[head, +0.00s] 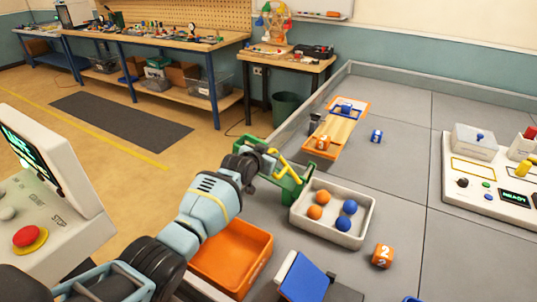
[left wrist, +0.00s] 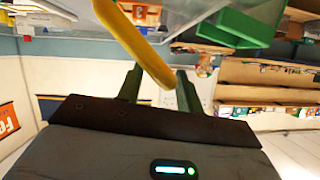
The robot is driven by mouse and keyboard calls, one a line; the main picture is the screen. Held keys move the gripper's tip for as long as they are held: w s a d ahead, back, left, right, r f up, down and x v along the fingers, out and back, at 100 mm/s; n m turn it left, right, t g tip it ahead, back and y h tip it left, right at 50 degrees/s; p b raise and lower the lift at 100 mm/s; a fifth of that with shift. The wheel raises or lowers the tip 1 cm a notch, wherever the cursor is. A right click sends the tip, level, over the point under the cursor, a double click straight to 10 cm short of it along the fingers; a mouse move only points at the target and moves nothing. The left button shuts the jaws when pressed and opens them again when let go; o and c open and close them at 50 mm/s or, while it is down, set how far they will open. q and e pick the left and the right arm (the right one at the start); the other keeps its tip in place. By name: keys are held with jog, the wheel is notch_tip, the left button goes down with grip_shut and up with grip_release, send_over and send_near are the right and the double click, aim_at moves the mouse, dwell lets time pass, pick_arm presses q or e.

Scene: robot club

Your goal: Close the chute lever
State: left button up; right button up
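The green chute (head: 290,185) stands on the grey table, just left of a light tray. Its yellow lever (head: 283,164) shows near the top of the chute; in the left wrist view the yellow bar (left wrist: 135,42) runs slanting across, in front of the fingertips. My left gripper (head: 262,157) is at the chute's upper left side, close to the lever. In the left wrist view its two fingers (left wrist: 158,88) stand apart, with the bar's lower end near the gap. Whether they touch the bar I cannot tell. The green chute part (left wrist: 245,25) shows at upper right there. My right gripper is not in view.
The light tray (head: 357,228) holds orange and blue balls. An orange bin (head: 262,250) sits below my left forearm. An orange block (head: 383,255) and a blue tilted panel (head: 302,279) lie nearby.

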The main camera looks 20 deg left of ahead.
pick_arm(q)
jog(key=shift+s+a+r, duration=0.1)
jog(key=shift+s, duration=0.05)
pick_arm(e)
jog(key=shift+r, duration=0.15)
pick_arm(q)
jog(key=shift+s+r, duration=0.15)
jog(key=shift+s, duration=0.1)
jog(key=p+v, duration=0.3)
jog(key=v, duration=0.4)
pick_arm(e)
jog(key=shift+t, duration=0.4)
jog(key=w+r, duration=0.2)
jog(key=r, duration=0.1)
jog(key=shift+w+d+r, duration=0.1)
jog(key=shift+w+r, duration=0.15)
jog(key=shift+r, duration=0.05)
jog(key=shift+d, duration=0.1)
